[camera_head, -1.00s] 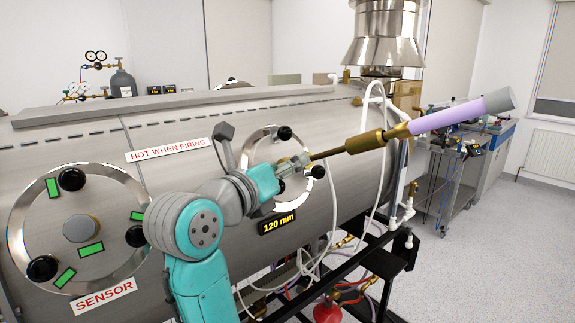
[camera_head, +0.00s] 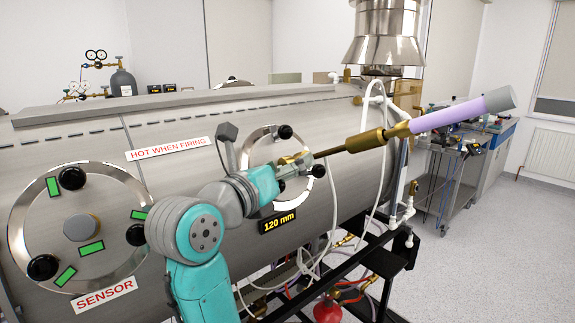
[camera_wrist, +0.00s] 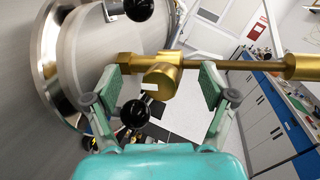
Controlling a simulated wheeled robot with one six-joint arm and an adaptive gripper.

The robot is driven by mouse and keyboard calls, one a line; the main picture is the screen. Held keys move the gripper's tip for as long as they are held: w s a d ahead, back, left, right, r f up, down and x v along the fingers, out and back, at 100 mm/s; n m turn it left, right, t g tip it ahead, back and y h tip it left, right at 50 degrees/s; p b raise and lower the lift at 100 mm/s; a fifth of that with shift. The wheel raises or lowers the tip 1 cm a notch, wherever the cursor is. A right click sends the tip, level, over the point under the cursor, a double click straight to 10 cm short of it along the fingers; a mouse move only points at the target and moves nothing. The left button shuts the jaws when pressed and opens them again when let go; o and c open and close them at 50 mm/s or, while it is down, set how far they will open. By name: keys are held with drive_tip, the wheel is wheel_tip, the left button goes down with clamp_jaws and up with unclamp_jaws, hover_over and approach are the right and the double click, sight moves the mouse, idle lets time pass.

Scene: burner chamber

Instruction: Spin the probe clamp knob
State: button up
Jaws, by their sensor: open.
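The probe is a long brass rod (camera_head: 362,142) with a lilac and grey end, sticking out to the right from the 120 mm port flange (camera_head: 258,146). In the wrist view the brass probe rod (camera_wrist: 238,64) crosses the upper half. A brass clamp knob (camera_wrist: 160,82), round-ended, sits below the rod near the port. My gripper (camera_wrist: 160,79) is open, with one green-padded finger on each side of the knob and gaps visible between. In the head view my gripper (camera_head: 296,170) is at the port and partly hides the clamp; the knob is not clear there.
Black flange knobs (camera_head: 285,132) stand close to my gripper, and one (camera_wrist: 134,114) shows below the clamp in the wrist view. A grey handle (camera_head: 227,140) rises left of the port. White hoses (camera_head: 378,100) hang right of it. The sensor port (camera_head: 80,228) is at left.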

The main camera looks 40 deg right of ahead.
drive_tip(key=shift+a, duration=0.1)
drive_tip(key=shift+v, duration=2.9)
